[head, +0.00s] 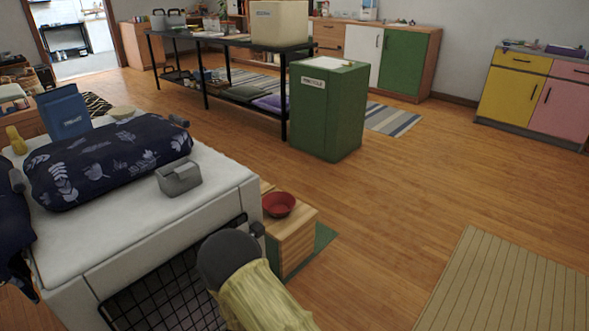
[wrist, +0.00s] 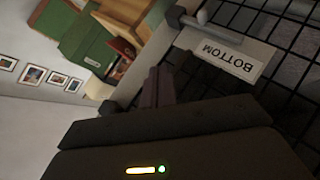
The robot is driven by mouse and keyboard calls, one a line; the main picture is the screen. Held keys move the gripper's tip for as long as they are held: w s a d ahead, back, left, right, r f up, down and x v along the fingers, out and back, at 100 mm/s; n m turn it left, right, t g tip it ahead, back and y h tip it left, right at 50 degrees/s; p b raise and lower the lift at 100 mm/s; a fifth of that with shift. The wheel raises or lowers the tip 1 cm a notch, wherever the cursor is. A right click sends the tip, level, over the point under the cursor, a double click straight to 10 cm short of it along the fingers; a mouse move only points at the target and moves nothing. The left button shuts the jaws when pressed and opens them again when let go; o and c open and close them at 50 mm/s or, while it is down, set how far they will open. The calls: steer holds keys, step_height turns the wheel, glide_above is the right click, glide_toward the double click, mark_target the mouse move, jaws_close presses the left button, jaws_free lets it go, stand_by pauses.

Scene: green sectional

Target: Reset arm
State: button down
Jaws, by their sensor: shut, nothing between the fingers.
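My gripper (wrist: 158,88) shows in the wrist view with its fingers together and nothing between them. It is close to a black wire grid front (wrist: 292,42) carrying a white label (wrist: 225,55) that reads BOTTOM, upside down in this view. I cannot tell whether the fingers touch the grid. In the head view my arm rises from the bottom edge in front of the white cabinet's wire front (head: 165,290), and the arm hides the fingers there.
A green bin (head: 327,110) stands beyond. Open wood floor (head: 385,200) lies right.

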steer(key=d+r+m+g+p, duration=0.35)
steer(key=d+r, duration=0.35)
steer(key=r, duration=0.5)
steer(key=s+d+r+m+g+p, duration=0.6)
steer(key=s+d+r+m+p, duration=0.15)
steer(key=s+d+r, duration=1.35)
steer(key=w+p+v, duration=0.2)
steer(key=p+v, duration=1)
steer(key=w+r+p+v, duration=0.1)
steer(key=w+p+v, duration=0.2)
steer(key=p+v, duration=1)
steer(key=w+p+v, duration=0.3)
steer(key=p+v, duration=0.9)
steer(key=v, duration=0.1)
steer(key=shift+a+r+p, duration=0.3)
steer(key=shift+a+r, duration=0.05)
steer(key=shift+a, duration=0.05)
steer(key=shift+w, duration=0.25)
steer(key=shift+s+d, duration=0.1)
steer(key=shift+s, duration=0.05)
